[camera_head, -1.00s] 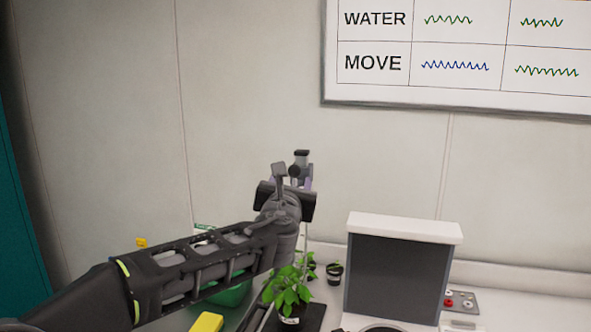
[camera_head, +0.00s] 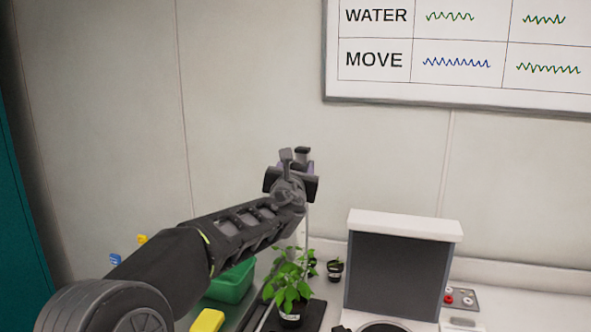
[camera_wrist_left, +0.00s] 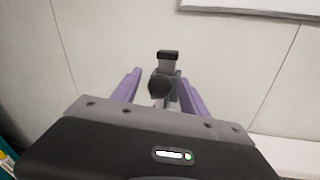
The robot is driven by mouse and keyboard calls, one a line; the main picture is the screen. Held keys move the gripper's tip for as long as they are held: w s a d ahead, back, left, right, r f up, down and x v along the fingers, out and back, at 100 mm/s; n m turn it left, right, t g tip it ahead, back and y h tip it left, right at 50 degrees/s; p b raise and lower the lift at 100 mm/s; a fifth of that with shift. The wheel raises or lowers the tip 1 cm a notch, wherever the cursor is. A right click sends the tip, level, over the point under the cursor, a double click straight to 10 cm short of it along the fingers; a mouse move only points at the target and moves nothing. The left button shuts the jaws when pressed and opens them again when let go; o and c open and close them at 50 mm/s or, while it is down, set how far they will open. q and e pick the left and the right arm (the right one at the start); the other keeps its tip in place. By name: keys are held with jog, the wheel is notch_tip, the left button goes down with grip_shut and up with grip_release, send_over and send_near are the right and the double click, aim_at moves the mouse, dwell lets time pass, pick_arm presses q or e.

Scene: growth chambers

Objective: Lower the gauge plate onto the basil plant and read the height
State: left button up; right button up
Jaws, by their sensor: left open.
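A leafy green basil plant (camera_head: 288,285) stands in a small pot at the lower middle of the head view. A slim pale gauge post (camera_head: 307,228) rises behind it. The gauge's dark top (camera_head: 302,154) shows above my left wrist, and the gauge plate cannot be made out. My left gripper (camera_wrist_left: 159,78) is high above the plant, with its purple fingers apart. In the left wrist view, the gauge's grey head with a round dark knob (camera_wrist_left: 159,84) appears between the fingers; contact cannot be told. My right gripper is not in view.
A green bin (camera_head: 232,284) and a yellow block (camera_head: 207,321) lie left of the plant. Small potted plants (camera_head: 335,270) stand behind it. A grey panel with a white top (camera_head: 404,224) stands to the right, beside a small box with red buttons (camera_head: 459,299).

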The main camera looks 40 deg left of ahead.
pick_arm(q)
grip_shut()
dwell(0.5)
dwell(0.9)
